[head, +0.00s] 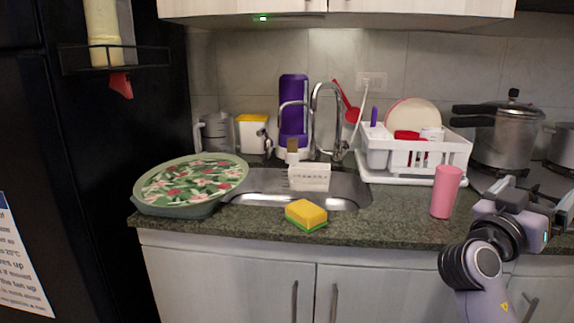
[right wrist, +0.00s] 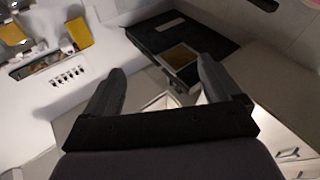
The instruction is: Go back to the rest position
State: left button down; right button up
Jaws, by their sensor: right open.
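My right gripper (head: 537,196) is at the lower right of the head view, in front of the counter's right end and right of the pink cup (head: 446,192). It does not touch the cup. In the right wrist view the two dark fingers of the right gripper (right wrist: 163,72) stand wide apart with nothing between them. My left gripper is not in view.
The dark counter (head: 385,228) holds a floral tray (head: 190,183), a yellow-green sponge (head: 306,214), a sink (head: 345,190), a white dish rack (head: 425,158) and a steel pot (head: 502,135). A black fridge (head: 90,170) stands left. Cupboards (head: 335,10) hang above.

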jog(key=s+d+r+h, duration=0.3)
jog(key=d+r+h, duration=0.1)
jog(key=d+r, duration=0.25)
jog(key=w+a+f+n+t+y, duration=0.2)
jog(key=w+f+n+t+y, duration=0.15)
jog(key=f+n+y, duration=0.5)
jog(key=w+a+f+n+t+y, duration=0.25)
jog(key=f+n+t, duration=0.2)
jog(key=f, duration=0.65)
jog(key=s+a+f+n+g+y, duration=0.2)
jog(key=s+a+f+y, duration=0.15)
jog(key=f, duration=0.45)
jog(key=s+a+f+n+g+y, duration=0.1)
jog(key=s+a+f+n+y, duration=0.15)
jog(key=f+y, duration=0.45)
jog(key=s+a+f+n+g+y, duration=0.1)
jog(key=s+a+f+g+y, duration=0.1)
jog(key=s+a+f, duration=0.45)
jog(key=s+a+f+g+y, duration=0.2)
jog(key=s+a+f, duration=0.2)
jog(key=s+f, duration=0.45)
jog(key=a+m, duration=0.5)
jog(key=a, duration=0.4)
notch_tip(320, 180, up, 8)
jog(key=p, duration=1)
jog(key=shift+d+f+t, duration=0.15)
jog(key=shift+d+t, duration=0.15)
jog(key=shift+d, duration=0.05)
